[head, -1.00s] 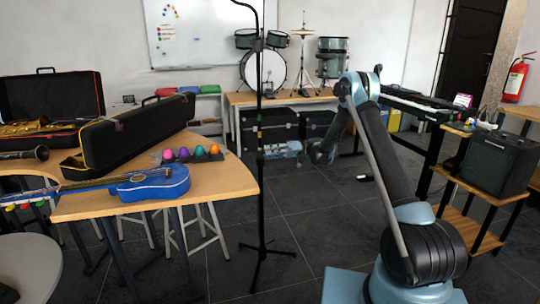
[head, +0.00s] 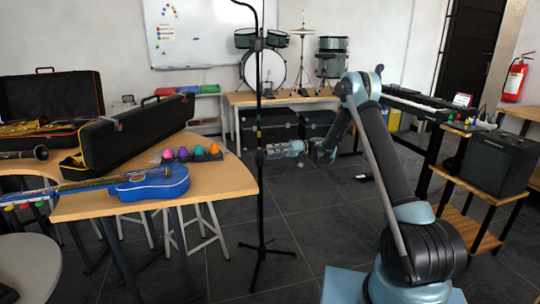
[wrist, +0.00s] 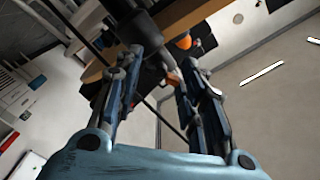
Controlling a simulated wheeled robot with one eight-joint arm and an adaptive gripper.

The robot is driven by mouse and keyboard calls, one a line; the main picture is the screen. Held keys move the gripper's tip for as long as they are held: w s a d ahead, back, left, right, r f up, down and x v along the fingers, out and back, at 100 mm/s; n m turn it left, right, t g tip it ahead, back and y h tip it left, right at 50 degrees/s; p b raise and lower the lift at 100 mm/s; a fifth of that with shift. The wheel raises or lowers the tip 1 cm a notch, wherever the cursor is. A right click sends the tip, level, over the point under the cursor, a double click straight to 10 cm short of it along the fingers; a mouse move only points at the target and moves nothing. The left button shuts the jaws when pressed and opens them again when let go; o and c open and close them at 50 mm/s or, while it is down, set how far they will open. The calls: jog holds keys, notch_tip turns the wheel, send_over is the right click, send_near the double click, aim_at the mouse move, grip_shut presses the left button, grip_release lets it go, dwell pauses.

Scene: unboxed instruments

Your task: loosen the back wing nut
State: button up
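I cannot pick out a wing nut for certain. A tall black stand (head: 260,205) rises from the floor in the head view, with a thicker dark joint on its pole. My gripper (head: 270,150) is beside the pole at about that joint's height; whether it touches cannot be told. In the wrist view, the two blue-grey fingers of my gripper (wrist: 162,68) are spread apart. A dark rounded part (wrist: 140,27) lies beyond the fingertips, with a small grey piece and a reddish-orange patch showing between the fingers. Nothing is clearly gripped.
A wooden table (head: 232,178) at left bears a blue guitar (head: 150,186), an open black case (head: 135,130) and coloured eggs. Drums (head: 262,70) stand at the back. A shelf with a black amplifier (head: 498,163) is at right.

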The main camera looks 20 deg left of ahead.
jog(key=v, duration=1)
jog(key=shift+w+d, duration=0.2)
jog(key=shift+d, duration=0.15)
jog(key=shift+c, duration=0.4)
